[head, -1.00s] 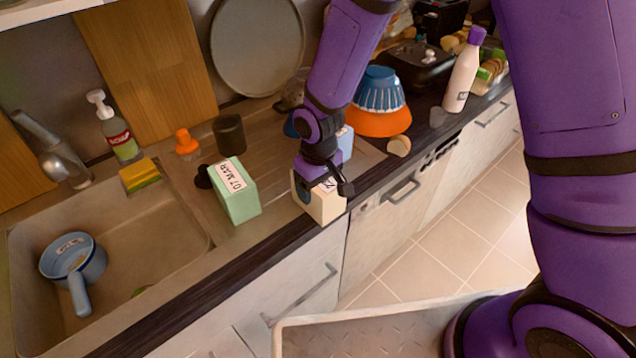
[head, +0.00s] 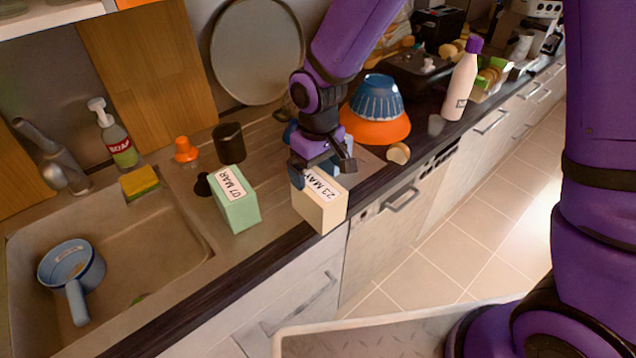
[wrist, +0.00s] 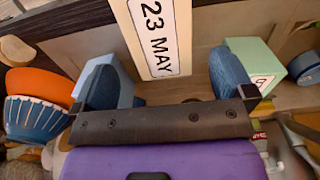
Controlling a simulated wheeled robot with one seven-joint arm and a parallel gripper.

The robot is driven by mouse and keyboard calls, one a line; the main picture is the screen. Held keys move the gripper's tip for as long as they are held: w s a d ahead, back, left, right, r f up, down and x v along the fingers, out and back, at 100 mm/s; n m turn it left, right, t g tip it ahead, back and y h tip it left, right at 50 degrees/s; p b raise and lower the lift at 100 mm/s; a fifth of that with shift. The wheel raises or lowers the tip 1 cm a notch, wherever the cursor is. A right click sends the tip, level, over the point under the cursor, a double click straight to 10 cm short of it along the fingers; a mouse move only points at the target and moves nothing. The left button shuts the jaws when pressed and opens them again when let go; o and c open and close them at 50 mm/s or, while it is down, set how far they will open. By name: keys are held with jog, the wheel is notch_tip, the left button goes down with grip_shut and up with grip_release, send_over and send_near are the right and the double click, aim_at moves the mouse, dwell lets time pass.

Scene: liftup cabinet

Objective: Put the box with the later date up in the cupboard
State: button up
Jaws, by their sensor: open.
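The cream box (head: 319,209), labelled 23 MAY, stands upright near the counter's front edge. The green box (head: 240,205), labelled 07 MAR, stands to its left, apart from it. My gripper (head: 322,172) is open at the top of the cream box. In the wrist view, the cream box's 23 MAY label (wrist: 160,35) lies between the spread fingers, with gaps on both sides. The green box (wrist: 258,60) shows behind the right finger. The cupboard is seen only as a pale edge (head: 50,18) at the top left; its inside is hidden.
A sink (head: 120,285) with a blue pan (head: 72,262) lies left. A dark cup (head: 229,143) stands behind the green box. A light blue item, partly hidden, is behind my gripper. Orange and blue bowls (head: 378,123) and a white bottle (head: 461,85) stand right.

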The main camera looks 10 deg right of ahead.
jog(key=shift+r, duration=2.1)
jog(key=s+d+r+m+t, duration=0.1)
jog(key=s+d+r+m, duration=0.15)
jog(key=d+r, duration=0.5)
jog(key=s+d+r+m+t, duration=0.1)
jog(key=s+d+r+t, duration=0.15)
jog(key=d+r, duration=0.5)
jog(key=s+d+r+m+t, duration=0.1)
jog(key=s+d+r, duration=0.2)
jog(key=s, duration=0.3)
jog(key=s+d+r+m, duration=0.2)
jog(key=s+d+r, duration=0.2)
jog(key=s+d, duration=0.2)
jog(key=shift+s+d+r+t, duration=0.15)
jog(key=shift+s+d+t, duration=0.2)
jog(key=shift+s, duration=0.45)
jog(key=shift+w+a, duration=0.1)
jog(key=shift+w, duration=0.1)
